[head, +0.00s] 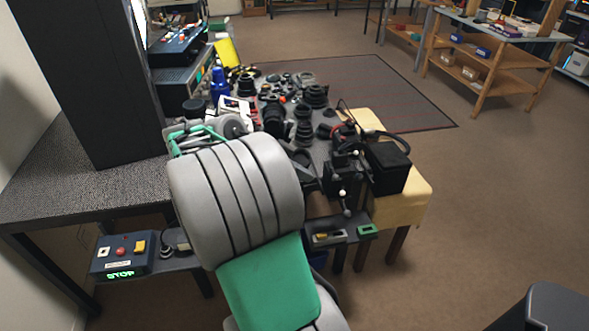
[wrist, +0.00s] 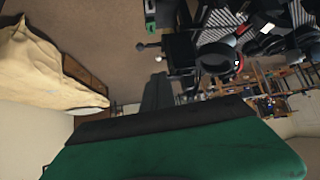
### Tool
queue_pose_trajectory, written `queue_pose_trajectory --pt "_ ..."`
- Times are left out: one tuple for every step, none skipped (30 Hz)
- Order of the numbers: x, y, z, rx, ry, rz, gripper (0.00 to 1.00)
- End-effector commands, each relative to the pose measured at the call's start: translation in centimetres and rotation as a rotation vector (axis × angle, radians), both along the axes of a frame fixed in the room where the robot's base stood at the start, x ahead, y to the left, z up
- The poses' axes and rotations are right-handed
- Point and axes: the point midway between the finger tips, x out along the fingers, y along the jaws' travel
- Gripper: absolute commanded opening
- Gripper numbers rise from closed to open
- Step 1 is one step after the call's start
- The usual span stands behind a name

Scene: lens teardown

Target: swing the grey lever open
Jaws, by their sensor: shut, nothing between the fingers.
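My gripper (wrist: 158,88) shows in the wrist view as a green body with dark fingers held together and nothing between them. In the head view my grey and green arm hides most of it. A black device (head: 342,180) with pale ball-ended rods stands just right of my arm in the head view. I cannot tell which part is the grey lever, or whether the fingers touch anything.
A black box (head: 388,166) stands right of the device on a cloth-covered table (head: 412,200). Lenses and camera parts (head: 303,112) crowd the bench behind. A control box (head: 122,255) with a green "STOP" display is at lower left. Open floor lies to the right.

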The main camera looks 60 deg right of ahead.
Motion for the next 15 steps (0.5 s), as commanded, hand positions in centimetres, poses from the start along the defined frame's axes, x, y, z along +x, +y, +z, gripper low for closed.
queue_pose_trajectory --pt "-0.6 -0.7 -0.9 0.001 0.001 -0.003 0.00" --pt "-0.9 -1.1 -1.4 0.002 0.002 -0.004 0.00" --pt "-1.2 -1.6 -2.0 0.001 0.001 -0.003 0.00" --pt "-1.5 -2.0 -2.4 0.001 0.001 -0.004 0.00" --pt "-1.7 -2.4 -2.5 0.001 -0.001 -0.004 0.00" --pt "-2.2 -3.1 -2.4 -0.001 -0.002 -0.005 0.00" --pt "-2.4 -3.5 -2.5 0.000 -0.002 -0.004 0.00" --pt "-2.7 -3.8 -2.6 0.000 -0.002 -0.004 0.00" --pt "-2.9 -4.2 -2.7 0.000 -0.001 -0.002 0.00" --pt "-3.1 -4.5 -2.8 0.001 -0.001 -0.001 0.00" --pt "-3.2 -4.7 -2.9 0.001 -0.001 0.000 0.00" --pt "-3.3 -4.9 -2.9 0.001 -0.001 0.000 0.00" --pt "-3.4 -5.0 -3.0 0.001 0.000 0.001 0.00" --pt "-3.4 -5.1 -3.0 0.001 0.000 0.001 0.00" --pt "-3.5 -5.1 -3.0 0.001 0.000 0.001 0.00"
